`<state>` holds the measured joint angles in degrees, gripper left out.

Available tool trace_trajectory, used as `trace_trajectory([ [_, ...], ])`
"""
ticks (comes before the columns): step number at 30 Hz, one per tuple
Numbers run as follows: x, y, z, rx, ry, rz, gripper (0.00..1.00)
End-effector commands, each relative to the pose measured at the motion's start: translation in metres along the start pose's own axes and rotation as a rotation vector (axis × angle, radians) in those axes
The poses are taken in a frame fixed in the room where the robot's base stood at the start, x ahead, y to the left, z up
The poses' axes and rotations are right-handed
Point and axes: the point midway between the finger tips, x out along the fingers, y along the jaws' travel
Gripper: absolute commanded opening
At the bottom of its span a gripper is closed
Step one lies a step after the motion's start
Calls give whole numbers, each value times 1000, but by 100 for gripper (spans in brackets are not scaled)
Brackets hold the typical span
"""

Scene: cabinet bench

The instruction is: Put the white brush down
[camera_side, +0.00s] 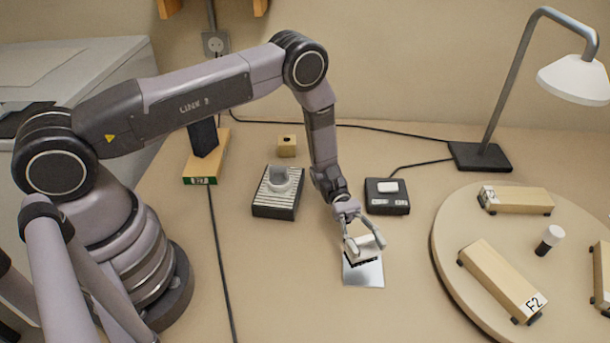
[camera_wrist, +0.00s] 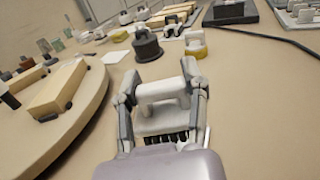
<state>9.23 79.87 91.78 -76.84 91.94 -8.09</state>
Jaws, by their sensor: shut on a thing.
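The white brush (camera_side: 364,251) has a white handle and dark bristles pointing down. My gripper (camera_side: 362,241) is shut on it, with one finger at each end of the handle. The brush is over the far part of a pale, shiny square plate (camera_side: 364,275) on the bench; I cannot tell whether the bristles touch it. In the wrist view, the white brush (camera_wrist: 162,119) sits between the two fingers of my gripper (camera_wrist: 160,84), its bristles toward the wrist. The brush and gripper hide the far part of the plate.
A round turntable (camera_side: 447,262) with wooden blocks and a small white-capped bottle (camera_side: 549,240) stands to the right. A black box (camera_side: 386,197) is just behind the gripper. A ribbed tray (camera_side: 275,205) with a grey cup is to the left. A lamp (camera_side: 480,155) stands behind. Bench in front is clear.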

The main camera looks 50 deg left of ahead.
Motion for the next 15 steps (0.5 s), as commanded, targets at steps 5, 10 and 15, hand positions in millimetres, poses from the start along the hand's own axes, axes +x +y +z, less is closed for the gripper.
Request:
trace_trajectory([
  [5, 2, 9, -11, 1, -1, 0, 8],
  [10, 2, 10, -36, -1, -1, 1, 8],
  [15, 2, 10, -43, 1, 0, 1, 8],
])
